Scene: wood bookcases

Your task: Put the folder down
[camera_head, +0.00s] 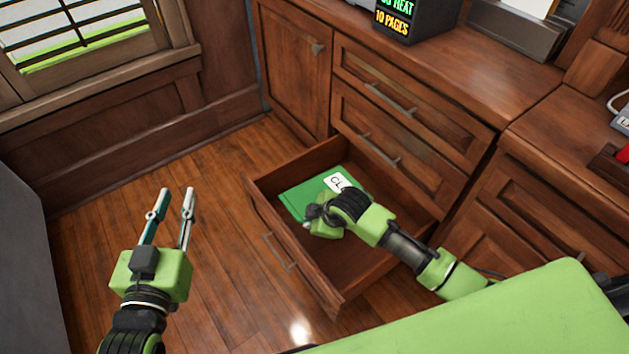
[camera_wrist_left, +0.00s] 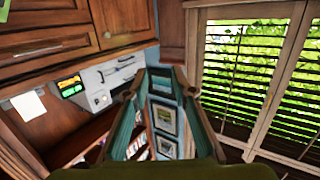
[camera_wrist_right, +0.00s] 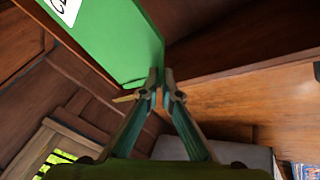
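The green folder (camera_head: 305,193) has a white label and is at the back left of the open drawer (camera_head: 335,290), inside its walls in the head view. I cannot tell if it touches the drawer floor. The folder (camera_wrist_right: 120,40) fills the upper left of the right wrist view. My right gripper (camera_wrist_right: 160,88) has its fingertips nearly together at the folder's edge and looks shut on it. In the head view my right gripper (camera_head: 308,225) is over the drawer, its fingertips partly hidden. My left gripper (camera_head: 173,192) is open and empty, left of the drawer above the floor.
The wooden cabinet (camera_head: 410,110) has shut drawers above the open one. A black box with lit text (camera_head: 405,18) stands on its top. The wood floor (camera_head: 215,250) left of the drawer is clear. A window (camera_head: 75,30) is at upper left, a grey surface (camera_head: 25,230) at far left.

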